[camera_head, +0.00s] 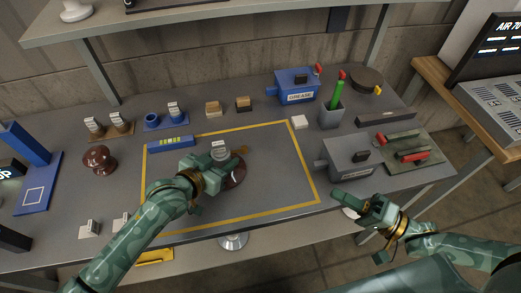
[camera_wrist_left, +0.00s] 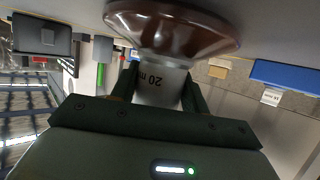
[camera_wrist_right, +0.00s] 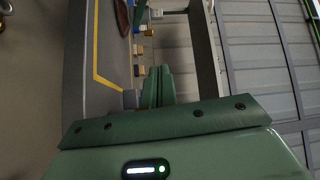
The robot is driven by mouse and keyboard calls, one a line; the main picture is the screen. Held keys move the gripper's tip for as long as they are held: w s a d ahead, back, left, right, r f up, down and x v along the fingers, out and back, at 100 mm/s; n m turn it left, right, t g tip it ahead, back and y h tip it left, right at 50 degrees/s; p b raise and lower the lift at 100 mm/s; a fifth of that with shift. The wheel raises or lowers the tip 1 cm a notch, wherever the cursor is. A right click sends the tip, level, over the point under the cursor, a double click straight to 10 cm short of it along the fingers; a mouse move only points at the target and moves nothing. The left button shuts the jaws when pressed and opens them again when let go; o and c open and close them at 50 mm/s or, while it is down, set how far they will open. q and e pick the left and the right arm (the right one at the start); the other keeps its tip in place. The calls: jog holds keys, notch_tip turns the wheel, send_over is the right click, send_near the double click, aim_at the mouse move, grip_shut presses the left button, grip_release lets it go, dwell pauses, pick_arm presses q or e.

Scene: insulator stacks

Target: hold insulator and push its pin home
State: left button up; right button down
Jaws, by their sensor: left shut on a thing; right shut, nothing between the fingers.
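A brown insulator disc (camera_head: 237,174) with a grey cap is inside the yellow outline on the table. My left gripper (camera_head: 220,156) is shut on its cap. In the left wrist view the cap (camera_wrist_left: 160,88), marked "20 mm", sits between the two fingers, with the glossy brown disc (camera_wrist_left: 175,28) beyond. I cannot make out its pin. My right gripper (camera_head: 346,200) is shut and empty near the table's front right edge, apart from the insulator. In the right wrist view its fingers (camera_wrist_right: 158,86) are together.
Another brown insulator (camera_head: 98,160) stands at the left. A grey vise-like box (camera_head: 350,156) is right of the outline, near my right gripper. The outline's right part is clear.

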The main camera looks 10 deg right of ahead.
aim_at(245, 151)
pick_arm(q)
jog(key=shift+r, duration=0.1)
pick_arm(e)
jog(key=shift+w+a+f+m+h, duration=0.15)
jog(key=shift+w+a+m+h, duration=0.1)
jog(key=shift+w+m, duration=0.45)
jog(key=shift+w+a+f+m+h, duration=0.1)
jog(key=shift+w+a+m+h, duration=0.15)
jog(key=shift+w+m, duration=0.45)
jog(key=x, duration=2)
jog(key=shift+f, duration=0.2)
jog(key=shift+a, duration=0.1)
jog(key=shift+a, duration=1.15)
pick_arm(q)
jog(key=shift+d, duration=0.15)
pick_arm(e)
jog(key=shift+s, duration=0.15)
jog(key=v, duration=2)
jog(key=shift+w+d+r, duration=0.2)
jog(key=shift+w+d, duration=0.05)
jog(key=shift+d, duration=0.05)
